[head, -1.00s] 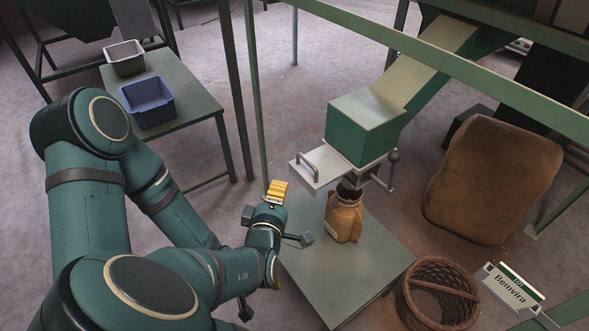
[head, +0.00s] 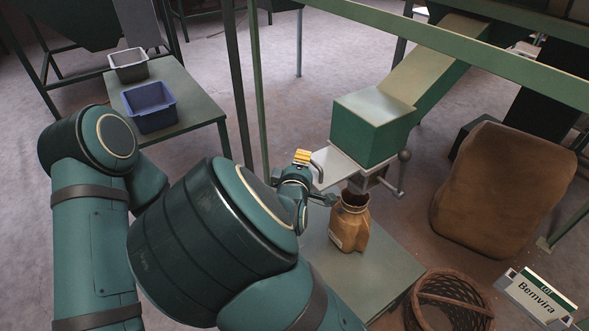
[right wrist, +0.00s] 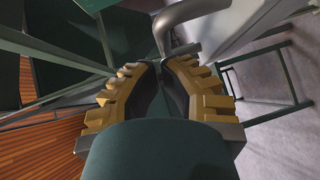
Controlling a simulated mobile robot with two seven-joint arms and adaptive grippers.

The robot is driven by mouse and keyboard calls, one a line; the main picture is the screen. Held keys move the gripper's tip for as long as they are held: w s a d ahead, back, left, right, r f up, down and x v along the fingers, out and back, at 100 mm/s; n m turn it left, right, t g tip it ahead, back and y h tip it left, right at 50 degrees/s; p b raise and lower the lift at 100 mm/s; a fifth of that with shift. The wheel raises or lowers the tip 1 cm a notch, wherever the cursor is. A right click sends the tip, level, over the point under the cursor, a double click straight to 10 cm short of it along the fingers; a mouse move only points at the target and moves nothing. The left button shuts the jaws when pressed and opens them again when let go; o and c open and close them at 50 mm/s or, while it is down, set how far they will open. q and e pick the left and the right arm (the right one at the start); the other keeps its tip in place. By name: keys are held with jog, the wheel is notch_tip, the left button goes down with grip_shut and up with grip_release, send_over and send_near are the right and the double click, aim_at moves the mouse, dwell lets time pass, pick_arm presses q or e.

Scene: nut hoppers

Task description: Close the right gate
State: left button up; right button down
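The right gate is a pale metal slide plate (head: 344,168) under the green hopper box (head: 366,136); it sticks out on the left, with a curved grey handle (head: 319,167) at its outer end. My right gripper (head: 303,157), with yellow ridged fingers, is at the handle's left side in the head view. In the right wrist view its fingertips (right wrist: 163,68) are close together with nothing seen between them, and the handle (right wrist: 182,22) lies just beyond them. Whether they touch it is unclear. My left gripper is not in view.
A tan sack (head: 349,222) stands under the spout on a green table (head: 378,263). A wicker basket (head: 449,302) and a large brown sack (head: 503,190) are to the right. A green rail (head: 440,40) crosses above. Blue (head: 149,106) and grey (head: 129,61) bins stand at left.

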dwell(0.3)
send_over(330, 164)
dwell(0.4)
